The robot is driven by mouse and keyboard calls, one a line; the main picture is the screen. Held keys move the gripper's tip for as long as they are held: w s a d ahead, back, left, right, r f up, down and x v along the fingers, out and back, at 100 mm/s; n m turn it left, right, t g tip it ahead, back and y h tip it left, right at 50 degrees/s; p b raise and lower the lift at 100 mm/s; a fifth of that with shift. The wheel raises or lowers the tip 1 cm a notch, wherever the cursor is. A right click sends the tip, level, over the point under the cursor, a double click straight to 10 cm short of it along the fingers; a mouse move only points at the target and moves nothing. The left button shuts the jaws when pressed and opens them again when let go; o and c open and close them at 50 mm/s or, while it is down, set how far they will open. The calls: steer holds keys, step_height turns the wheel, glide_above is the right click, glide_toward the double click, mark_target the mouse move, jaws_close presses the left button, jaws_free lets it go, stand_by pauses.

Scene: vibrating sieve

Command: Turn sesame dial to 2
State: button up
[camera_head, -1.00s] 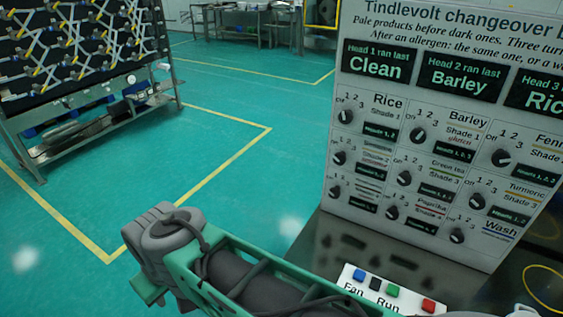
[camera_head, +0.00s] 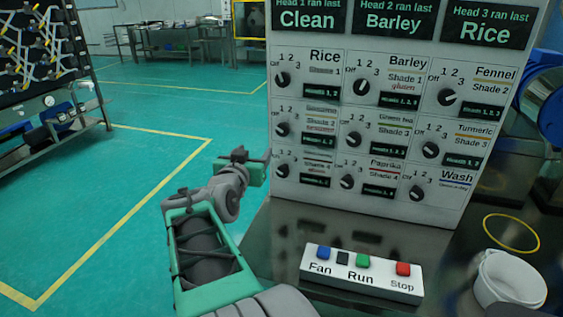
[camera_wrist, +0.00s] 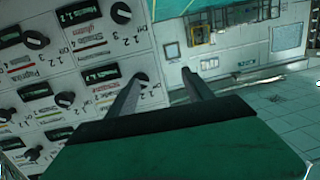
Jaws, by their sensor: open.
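The sesame dial (camera_head: 282,129) is a black knob in the left column, second row, of the white panel (camera_head: 460,195). Its small numbers are hard to read, and I cannot tell its setting. My gripper (camera_head: 255,155) is at the panel's left edge, a little below and left of that dial. In the wrist view, the panel appears upside down. A knob that appears to be the sesame dial (camera_wrist: 141,80) lies by the left fingertip. My open gripper (camera_wrist: 162,74) has empty space between its fingers. I cannot tell whether a finger touches the knob.
Several similar dials surround it, including the rice dial (camera_head: 283,79) above. A button box (camera_head: 360,280) and a white round container (camera_head: 508,280) stand on the dark table in front. Open floor (camera_head: 150,180) lies left of the panel. A rack (camera_head: 45,60) stands farther left.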

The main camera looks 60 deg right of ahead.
mark_target(282, 131)
steer(key=s+d, duration=0.1)
steer(key=d, duration=0.2)
steer(key=s+d+r+g+h, duration=0.1)
steer(key=d, duration=0.2)
steer(key=s+d+m+h+p, duration=0.1)
steer(key=d, duration=0.2)
steer(key=shift+d+r, duration=0.15)
steer(key=shift+r, duration=0.15)
steer(key=shift+w+d, duration=0.15)
steer(key=shift+d, duration=0.45)
steer(key=shift+c, duration=0.4)
jaws_close()
